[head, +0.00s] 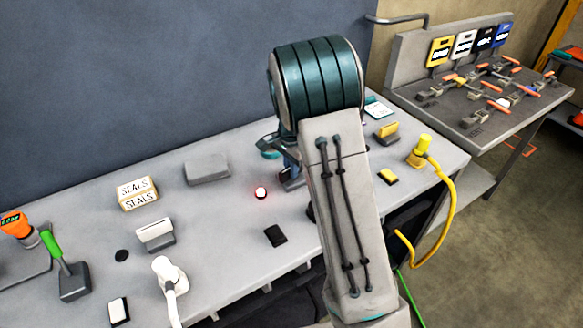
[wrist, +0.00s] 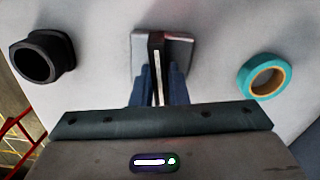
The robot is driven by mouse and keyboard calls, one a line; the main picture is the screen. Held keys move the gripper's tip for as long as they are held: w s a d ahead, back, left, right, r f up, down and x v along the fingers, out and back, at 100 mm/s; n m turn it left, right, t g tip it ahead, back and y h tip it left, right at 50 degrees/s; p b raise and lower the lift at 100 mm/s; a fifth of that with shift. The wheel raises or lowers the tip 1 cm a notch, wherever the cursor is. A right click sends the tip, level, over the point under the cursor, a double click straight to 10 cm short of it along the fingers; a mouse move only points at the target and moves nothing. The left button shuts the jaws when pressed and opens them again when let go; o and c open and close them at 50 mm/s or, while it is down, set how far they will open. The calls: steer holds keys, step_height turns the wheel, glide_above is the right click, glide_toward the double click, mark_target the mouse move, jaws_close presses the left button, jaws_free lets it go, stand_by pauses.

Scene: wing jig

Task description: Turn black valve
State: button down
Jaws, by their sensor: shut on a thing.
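The black valve (wrist: 157,48) shows in the wrist view as an upright black handle with a pale stripe along its edge, on a grey square base. My gripper (wrist: 158,88) has its blue fingers on both sides of the handle and is shut on it. The fingers and palm hide the near part of the valve.
In the wrist view a black round port (wrist: 42,58) stands left of the valve and a teal tape roll (wrist: 267,77) lies right. On the bench (head: 225,230) are a lit red button (head: 261,193), a grey block (head: 207,168), a white valve (head: 156,233) and a yellow valve (head: 387,132).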

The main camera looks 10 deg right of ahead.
steer(key=shift+m, duration=1)
steer(key=c, duration=1.4)
jaws_free()
steer(key=shift+c, duration=0.2)
step_height(320, 180, up, 14)
steer(key=b, duration=0.1)
